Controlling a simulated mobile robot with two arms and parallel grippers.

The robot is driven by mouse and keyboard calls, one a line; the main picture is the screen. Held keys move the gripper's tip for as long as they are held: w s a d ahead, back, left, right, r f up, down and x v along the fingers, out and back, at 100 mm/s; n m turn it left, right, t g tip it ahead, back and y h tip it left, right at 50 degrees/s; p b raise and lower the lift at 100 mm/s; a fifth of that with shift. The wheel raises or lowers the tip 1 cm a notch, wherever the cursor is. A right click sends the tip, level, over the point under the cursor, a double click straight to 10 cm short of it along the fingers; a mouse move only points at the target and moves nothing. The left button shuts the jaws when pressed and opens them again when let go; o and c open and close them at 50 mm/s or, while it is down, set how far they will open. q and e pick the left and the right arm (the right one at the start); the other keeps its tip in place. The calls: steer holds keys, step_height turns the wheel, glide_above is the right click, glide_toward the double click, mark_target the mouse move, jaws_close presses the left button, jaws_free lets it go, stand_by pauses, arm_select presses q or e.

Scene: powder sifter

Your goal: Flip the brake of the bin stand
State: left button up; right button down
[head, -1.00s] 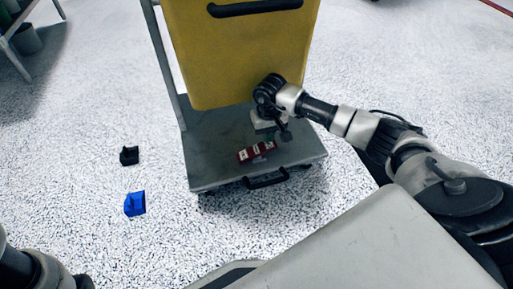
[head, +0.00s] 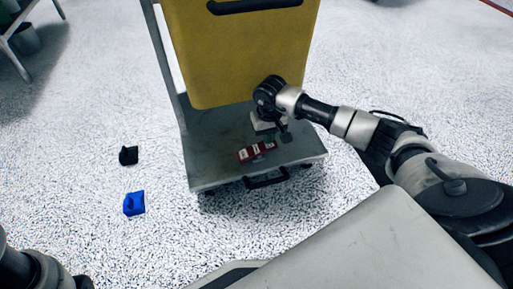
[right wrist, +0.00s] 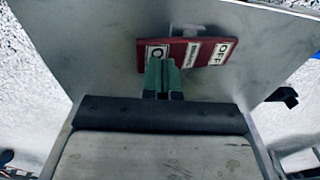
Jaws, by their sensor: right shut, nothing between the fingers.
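The bin stand (head: 225,172) is a grey wheeled platform with an upright frame, under a yellow bin (head: 235,60). Its brake (head: 257,151) is a red rocker with white labels on the platform. In the right wrist view the brake (right wrist: 190,52) shows an "OFF" label at its right end. My right gripper (head: 287,136) is low over the platform, just right of the brake. In the right wrist view its green fingers (right wrist: 162,66) are together and empty, with the tips over or against the brake's left label; contact is unclear. My left gripper is out of view.
A black handle (head: 265,179) sits on the platform's front edge. A black block (head: 129,155) and a blue block (head: 134,203) lie on the speckled floor to the left. A table (head: 25,20) and a grey bucket (head: 25,39) stand at the far left. Floor between is clear.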

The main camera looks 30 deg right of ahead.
steer(key=shift+f+b, duration=0.9)
steer(key=shift+f, duration=0.35)
stand_by(0.4)
steer(key=shift+r, duration=0.1)
steer(key=shift+r+p, duration=2.8)
steer(key=shift+r, duration=0.7)
